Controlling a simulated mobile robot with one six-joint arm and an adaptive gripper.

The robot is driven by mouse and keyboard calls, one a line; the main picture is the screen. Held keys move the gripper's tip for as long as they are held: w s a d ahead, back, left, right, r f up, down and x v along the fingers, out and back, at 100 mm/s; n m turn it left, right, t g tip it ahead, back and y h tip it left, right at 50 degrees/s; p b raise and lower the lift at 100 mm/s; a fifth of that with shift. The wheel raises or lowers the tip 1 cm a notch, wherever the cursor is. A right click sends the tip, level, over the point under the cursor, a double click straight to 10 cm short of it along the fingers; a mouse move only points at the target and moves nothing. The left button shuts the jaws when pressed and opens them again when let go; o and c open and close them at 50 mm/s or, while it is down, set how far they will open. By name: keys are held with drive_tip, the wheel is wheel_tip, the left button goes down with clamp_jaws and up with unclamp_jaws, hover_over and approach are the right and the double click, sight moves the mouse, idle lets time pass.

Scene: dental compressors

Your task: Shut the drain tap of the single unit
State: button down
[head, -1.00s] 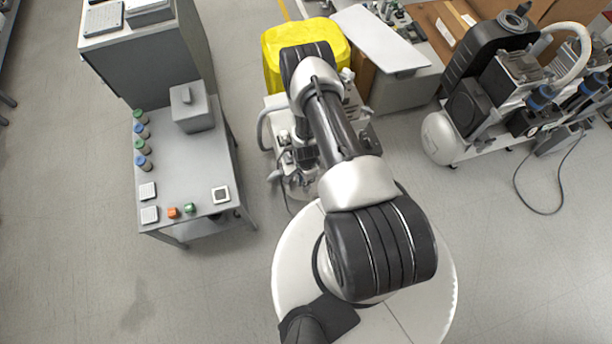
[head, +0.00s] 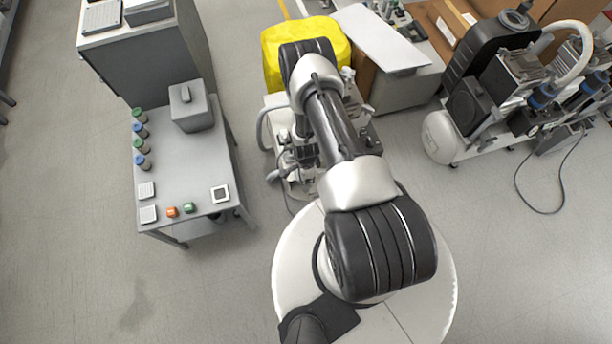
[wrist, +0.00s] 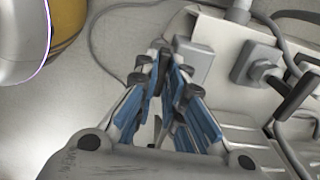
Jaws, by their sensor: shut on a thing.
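The single unit (head: 283,103) stands under the yellow cover (head: 334,32), partly hidden by my arm. In the wrist view, its pale body (wrist: 222,38) with fittings lies at the upper right. My gripper (wrist: 166,62), with blue-padded fingers, is low beside the unit. Its fingertips are close together, shut on a small part at the unit's edge. That part appears to be the drain tap, but the fingers mostly hide it and its handle position cannot be told. In the head view, my arm hides most of the gripper and the tap.
A grey table (head: 180,178) with bottles, a grey box (head: 192,108) and small blocks stands left. A larger compressor (head: 490,95) stands right, its cable (head: 545,212) on the floor. In the wrist view, cables and plugs (wrist: 268,72) crowd the right. Floor between table and unit is clear.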

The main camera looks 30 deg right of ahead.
drive_tip(key=c, duration=1.7)
unclamp_jaws()
drive_tip(key=shift+r, duration=0.1)
wheel_tip(320, 180, up, 12)
drive_tip(key=shift+f, duration=0.1)
